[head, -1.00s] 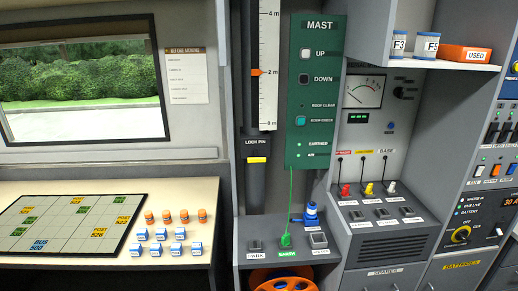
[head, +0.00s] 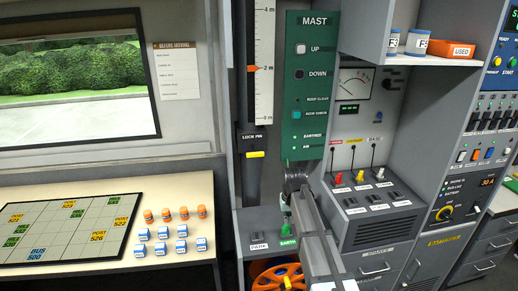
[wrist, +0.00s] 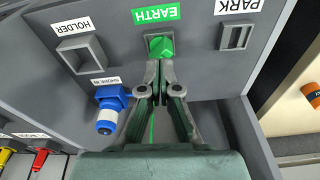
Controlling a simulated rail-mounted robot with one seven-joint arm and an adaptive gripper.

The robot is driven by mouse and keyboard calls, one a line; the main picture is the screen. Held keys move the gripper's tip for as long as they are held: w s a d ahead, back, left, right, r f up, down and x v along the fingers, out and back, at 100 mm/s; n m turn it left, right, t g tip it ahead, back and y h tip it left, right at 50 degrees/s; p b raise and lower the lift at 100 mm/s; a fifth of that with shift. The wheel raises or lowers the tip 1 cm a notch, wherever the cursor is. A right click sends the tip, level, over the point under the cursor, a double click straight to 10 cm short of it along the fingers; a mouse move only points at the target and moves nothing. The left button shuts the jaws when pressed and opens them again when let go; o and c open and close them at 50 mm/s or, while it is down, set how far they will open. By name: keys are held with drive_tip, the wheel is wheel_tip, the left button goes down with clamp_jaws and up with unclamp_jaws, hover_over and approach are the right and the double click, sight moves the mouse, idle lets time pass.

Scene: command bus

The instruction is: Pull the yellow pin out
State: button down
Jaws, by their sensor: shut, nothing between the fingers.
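The yellow pin (head: 254,155) is a short yellow bar across the dark slot under the LOCK PIN label (head: 251,137), left of the green MAST panel (head: 306,90). The wrist view does not show it. My gripper (head: 286,208) points down at the console below and to the right of the pin, well apart from it. In the wrist view my gripper (wrist: 159,64) has its fingertips together and empty, right at the green plug (wrist: 160,46) under the EARTH label. Whether they touch the plug is unclear.
A blue plug (wrist: 109,110) stands beside the gripper in the wrist view, near the HOLDER socket (wrist: 81,55). A PARK socket (wrist: 236,37) is on the other side. My arm covers part of the console. Coloured plugs (head: 359,177) stand farther right. An orange reel (head: 275,275) is below.

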drive_tip(key=w+a+r+t, duration=0.1)
drive_tip(key=w+a+r, duration=0.25)
drive_tip(key=r, duration=0.45)
drive_tip(key=w+a+r, duration=0.2)
drive_tip(key=w+r, duration=0.3)
drive_tip(key=r, duration=0.4)
drive_tip(key=n+t, duration=0.1)
approach(254, 150)
drive_tip(key=d+r, duration=0.2)
drive_tip(key=d, duration=0.1)
drive_tip(key=shift+s+r+y+p, duration=0.1)
drive_tip(key=shift+s+y+p, duration=0.2)
drive_tip(key=shift+p, duration=0.05)
drive_tip(key=p+x, duration=0.3)
drive_tip(key=x, duration=0.7)
drive_tip(key=shift+s+d, duration=0.3)
drive_tip(key=shift+s, duration=0.75)
drive_tip(key=shift+s+d, duration=0.25)
drive_tip(key=shift+s, duration=0.95)
